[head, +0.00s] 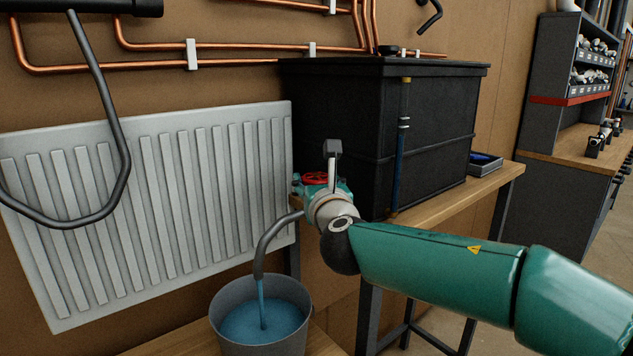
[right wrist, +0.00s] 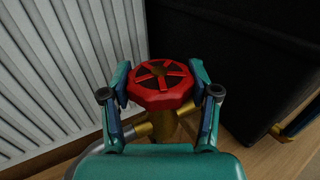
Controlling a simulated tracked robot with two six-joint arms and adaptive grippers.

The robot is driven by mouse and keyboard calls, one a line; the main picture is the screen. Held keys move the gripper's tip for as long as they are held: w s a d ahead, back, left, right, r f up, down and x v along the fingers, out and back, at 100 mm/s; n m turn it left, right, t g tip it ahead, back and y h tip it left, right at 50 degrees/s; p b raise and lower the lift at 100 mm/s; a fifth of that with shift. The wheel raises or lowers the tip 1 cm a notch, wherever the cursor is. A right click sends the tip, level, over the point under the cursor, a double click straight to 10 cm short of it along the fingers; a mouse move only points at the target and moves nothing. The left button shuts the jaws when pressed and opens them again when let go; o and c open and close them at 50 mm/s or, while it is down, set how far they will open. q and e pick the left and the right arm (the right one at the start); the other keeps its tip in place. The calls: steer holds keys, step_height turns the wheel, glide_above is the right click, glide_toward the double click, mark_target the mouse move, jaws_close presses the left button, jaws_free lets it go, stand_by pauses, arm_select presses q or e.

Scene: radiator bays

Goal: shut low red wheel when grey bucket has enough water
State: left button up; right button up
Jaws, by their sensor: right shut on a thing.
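The red wheel (right wrist: 160,84) sits on a brass valve (right wrist: 163,124) in the right wrist view. In the head view the wheel (head: 315,178) shows partly behind my right gripper (head: 322,184). My right gripper, also in the wrist view (right wrist: 161,88), is shut on the wheel, one finger on each side of it. A grey spout (head: 270,240) bends down from the valve. Blue water (head: 262,300) runs from it into the grey bucket (head: 220,296). The water surface stands somewhat below the rim. My left gripper is not in view.
A white radiator (head: 150,200) hangs on the wall at left. A large black tank (head: 340,110) stands on a wooden bench (head: 455,200) behind the valve. A small tray (head: 486,165) lies right of the tank. Copper pipes (head: 250,47) run along the wall above.

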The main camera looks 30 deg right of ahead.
steer(key=shift+a, duration=0.1)
steer(key=m+g+h+p, duration=0.1)
steer(key=m+g+h, duration=0.1)
steer(key=m+g+h+p, duration=0.1)
steer(key=m+h, duration=0.1)
steer(key=h, duration=0.1)
steer(key=shift+w+r+g+h+p, duration=0.1)
steer(key=shift+g+h+p, duration=0.2)
steer(key=shift+g+p, duration=0.1)
steer(key=shift+m+g+h+p, duration=1)
steer(key=shift+m+g+h, duration=0.2)
steer(key=shift+m+g, duration=0.4)
steer(key=o, duration=1.2)
steer(key=v, duration=1.2)
